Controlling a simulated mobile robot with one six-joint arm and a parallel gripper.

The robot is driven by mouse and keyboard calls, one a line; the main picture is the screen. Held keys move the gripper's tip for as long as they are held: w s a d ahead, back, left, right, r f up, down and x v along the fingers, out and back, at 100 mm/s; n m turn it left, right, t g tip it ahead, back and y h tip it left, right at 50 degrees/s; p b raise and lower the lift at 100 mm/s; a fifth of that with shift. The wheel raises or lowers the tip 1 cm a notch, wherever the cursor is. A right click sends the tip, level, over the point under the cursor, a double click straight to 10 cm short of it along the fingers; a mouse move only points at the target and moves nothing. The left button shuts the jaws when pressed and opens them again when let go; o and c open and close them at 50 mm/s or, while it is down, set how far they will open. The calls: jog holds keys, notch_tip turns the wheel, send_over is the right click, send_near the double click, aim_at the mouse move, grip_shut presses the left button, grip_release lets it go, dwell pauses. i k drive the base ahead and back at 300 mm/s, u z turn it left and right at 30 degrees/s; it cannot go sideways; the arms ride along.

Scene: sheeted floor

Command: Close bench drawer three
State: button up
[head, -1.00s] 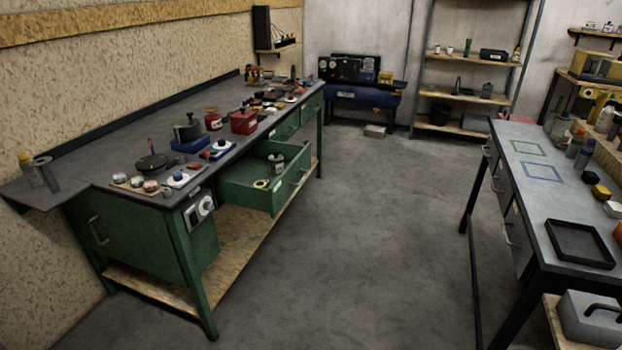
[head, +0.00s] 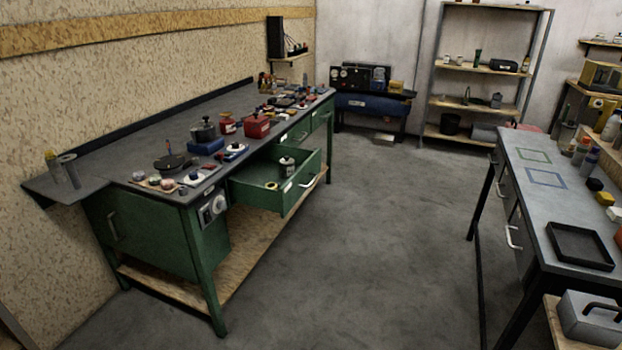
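A green workbench (head: 130,125) with a dark top stands along the left wall. One of its green drawers (head: 262,197) is pulled well out at the front side, with a pale handle (head: 308,183) on its front. A dark can with a light label (head: 288,165) and a small yellowish ring-shaped item (head: 271,186) are in the open drawer. More green drawer fronts (head: 297,133) beyond it look shut. I cannot read the drawer labels, so I cannot tell the numbers. My gripper is not in view.
The grey floor (head: 370,240) between the benches is clear. A second bench (head: 520,180) with a black tray (head: 580,246) stands at the right. A shelf rack (head: 480,70) and a blue cabinet (head: 370,104) stand at the back. Red, blue and dark items crowd the green bench's top.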

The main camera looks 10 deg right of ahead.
aim_at(246, 185)
jog(key=u, duration=0.1)
jog(key=i, duration=0.95)
jog(key=z, duration=0.85)
jog(key=k, duration=0.15)
jog(key=u, duration=2.9)
